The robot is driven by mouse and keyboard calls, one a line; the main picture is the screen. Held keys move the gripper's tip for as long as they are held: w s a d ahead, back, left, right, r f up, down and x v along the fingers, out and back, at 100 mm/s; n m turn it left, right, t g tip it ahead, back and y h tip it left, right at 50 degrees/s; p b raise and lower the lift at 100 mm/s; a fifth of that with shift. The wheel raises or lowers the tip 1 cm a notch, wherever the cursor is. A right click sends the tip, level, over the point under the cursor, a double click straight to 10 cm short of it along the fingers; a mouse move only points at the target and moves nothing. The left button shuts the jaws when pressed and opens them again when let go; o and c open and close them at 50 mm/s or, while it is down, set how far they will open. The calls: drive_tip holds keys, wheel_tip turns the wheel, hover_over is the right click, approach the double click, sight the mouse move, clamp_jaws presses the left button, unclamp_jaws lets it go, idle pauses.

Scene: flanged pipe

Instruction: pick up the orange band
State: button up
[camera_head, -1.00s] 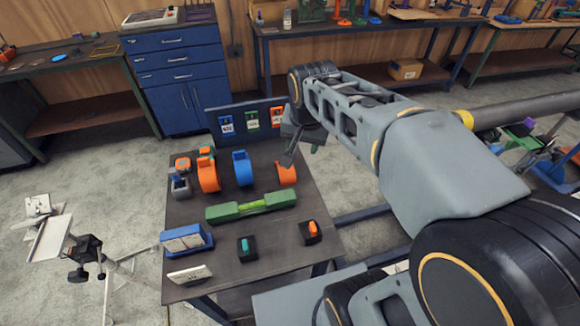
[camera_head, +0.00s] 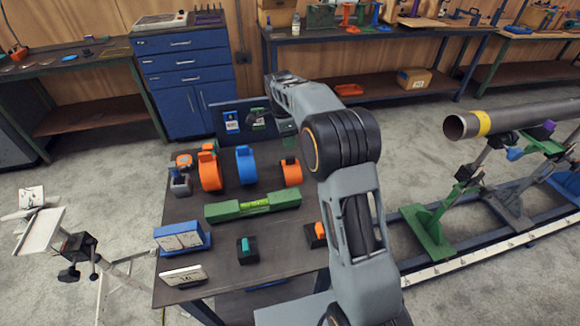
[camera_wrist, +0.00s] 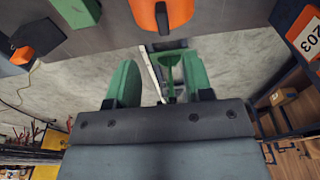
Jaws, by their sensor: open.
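Two orange ring-shaped bands stand on the dark table in the head view: one at left (camera_head: 210,174) and one at right (camera_head: 291,173), with a blue band between them. An orange band also shows at the top middle of the wrist view (camera_wrist: 162,12), cut off by the frame edge. My gripper (camera_head: 286,132) is near the back edge of the table, beyond the right orange band and partly hidden by my arm. In the wrist view its green fingers (camera_wrist: 160,82) are spread, with nothing between them but floor and a distant green stand.
The blue band (camera_head: 245,166), green level (camera_head: 252,206) and blue box (camera_head: 182,238) share the table. A black block with an orange part (camera_head: 316,234) is at right. A panel with number cards (camera_head: 232,122) rises at the back. A pipe (camera_head: 520,118) lies right.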

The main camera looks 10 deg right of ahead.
sight(290, 157)
drive_tip(key=shift+w+d+f+p, duration=0.1)
drive_tip(key=shift+d+f, duration=0.05)
drive_tip(key=shift+f, duration=1.45)
drive_tip(key=shift+w+d+f+p, duration=0.1)
drive_tip(key=shift+d+f+p, duration=0.1)
drive_tip(key=shift+f, duration=1.45)
drive_tip(key=shift+d+f+p, duration=0.1)
drive_tip(key=shift+d+f, duration=0.05)
drive_tip(key=shift+f, duration=1.45)
clamp_jaws()
